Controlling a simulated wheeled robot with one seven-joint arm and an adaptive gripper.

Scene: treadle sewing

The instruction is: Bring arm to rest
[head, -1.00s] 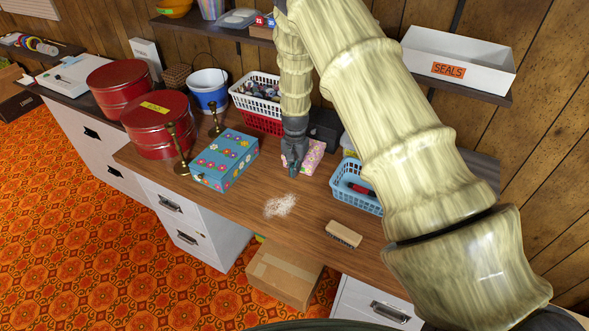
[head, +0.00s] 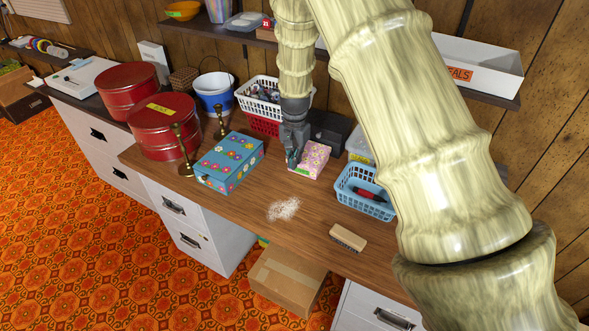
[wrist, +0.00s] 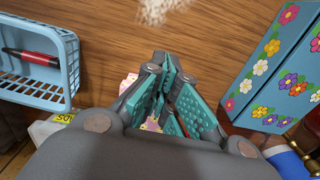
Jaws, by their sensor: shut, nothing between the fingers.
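My arm (head: 415,120), pale and ringed like bamboo, reaches over the right side of the desk in the head view. My gripper (head: 291,165) points down above the wooden desk (head: 325,215), between the blue flowered box (head: 230,162) and the small pink flowered box (head: 311,159). In the wrist view the teal-padded fingers (wrist: 168,62) are shut and empty. The pink box is mostly hidden behind the fingers there. Whether the gripper touches it cannot be told.
White powder (head: 284,209) and a brush (head: 348,237) lie on the desk. A blue basket (head: 364,202) with a red object stands right. Brass candlesticks (head: 183,155) and red tins (head: 165,128) stand left. A shelf with a SEALS box (head: 480,67) hangs behind.

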